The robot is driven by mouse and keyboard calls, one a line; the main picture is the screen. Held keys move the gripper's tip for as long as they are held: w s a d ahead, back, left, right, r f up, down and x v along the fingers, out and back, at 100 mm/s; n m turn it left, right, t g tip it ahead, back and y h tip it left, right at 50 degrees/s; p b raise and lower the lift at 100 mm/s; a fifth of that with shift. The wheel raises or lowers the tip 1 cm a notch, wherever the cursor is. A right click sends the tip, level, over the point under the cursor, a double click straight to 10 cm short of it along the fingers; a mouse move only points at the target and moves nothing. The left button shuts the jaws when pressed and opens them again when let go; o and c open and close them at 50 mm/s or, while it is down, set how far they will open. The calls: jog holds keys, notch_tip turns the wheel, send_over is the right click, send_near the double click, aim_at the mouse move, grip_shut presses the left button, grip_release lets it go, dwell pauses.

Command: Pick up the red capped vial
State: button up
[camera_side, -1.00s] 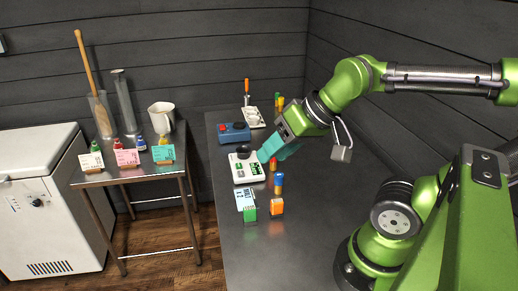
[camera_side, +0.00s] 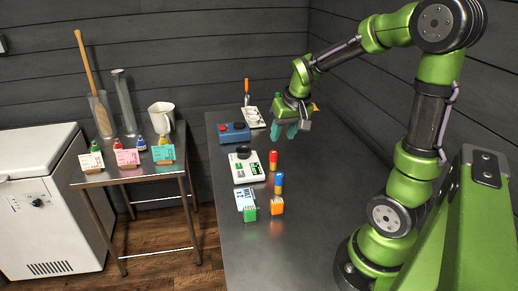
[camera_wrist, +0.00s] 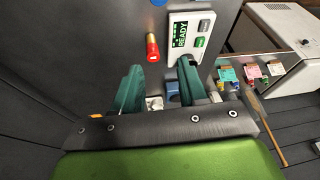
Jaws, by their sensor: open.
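A small upright cylinder (camera_side: 273,160) with red and yellow-orange bands stands on the dark bench, just right of the white device. It also shows in the wrist view as a red cylinder (camera_wrist: 152,47), ahead of my fingers and apart from them. My gripper (camera_side: 285,131) has teal fingers pointing down, behind this cylinder in the side view. The fingers (camera_wrist: 160,68) are spread apart with nothing held between them. A small red-labelled bottle (camera_side: 124,145) stands behind a pink card on the steel side table, among other small bottles.
The white device (camera_side: 247,168) stands close left of the cylinder; its display reads READY in the wrist view. A blue box (camera_side: 234,132) and white tray (camera_side: 254,118) lie behind. The bench's front is clear.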

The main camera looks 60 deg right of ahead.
jog(key=w+d+f, duration=0.1)
jog(key=w+d, duration=0.1)
jog(key=d, duration=0.2)
send_near(273, 159)
jog(key=shift+n+h, duration=0.3)
jog(key=shift+h, duration=0.1)
jog(key=x, duration=0.4)
jog(key=d+x, duration=0.1)
jog(key=shift+w+f, duration=0.2)
jog(key=shift+w, duration=0.2)
jog(key=shift+x, duration=3)
jog(key=shift+a, duration=0.15)
jog(key=c, duration=0.8)
